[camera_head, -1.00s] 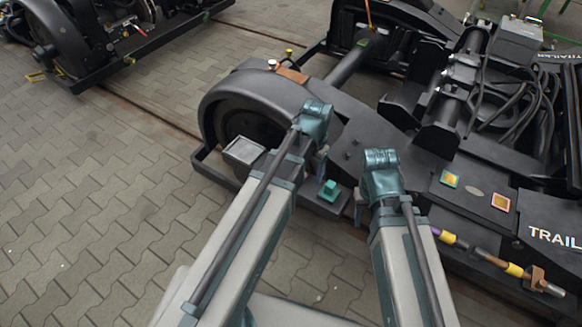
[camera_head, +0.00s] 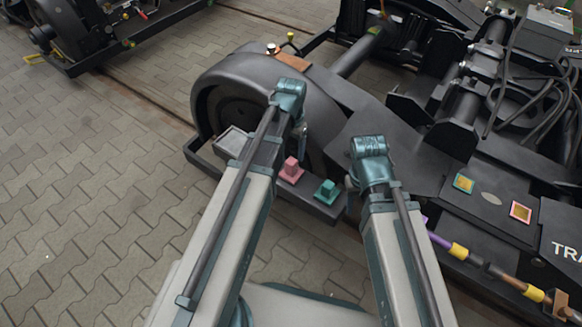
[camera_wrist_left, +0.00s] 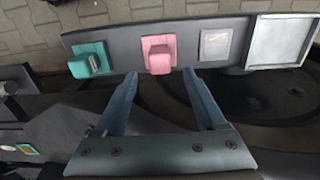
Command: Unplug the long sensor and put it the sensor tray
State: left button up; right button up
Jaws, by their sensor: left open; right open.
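A pink block sensor (camera_head: 291,170) and a teal block sensor (camera_head: 327,191) stand on square bases on the dark ledge beside the wheel. Both also show in the left wrist view, pink (camera_wrist_left: 159,56) and teal (camera_wrist_left: 90,62). I cannot tell which is the long one. A light grey rimmed tray (camera_wrist_left: 249,44) sits at the ledge's end, also in the head view (camera_head: 235,142). My left gripper (camera_wrist_left: 160,75) is open and empty, its fingertips spread just short of the pink block. My right gripper (camera_head: 350,186) is open near the teal block, its fingers mostly hidden.
A bare grey square plate (camera_wrist_left: 215,45) lies between the pink block and the tray. The black wheel cover (camera_head: 255,85) rises behind the ledge. Paved floor at left is clear.

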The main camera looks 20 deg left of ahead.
aim_at(291, 161)
pick_arm(q)
jog(key=shift+f, duration=0.1)
notch_tip(291, 161, down, 9)
jog(key=b, duration=0.9)
dwell(0.5)
grip_shut()
jog(key=shift+r, duration=0.25)
jog(key=shift+r+p, duration=2.9)
jog(key=shift+p, duration=0.15)
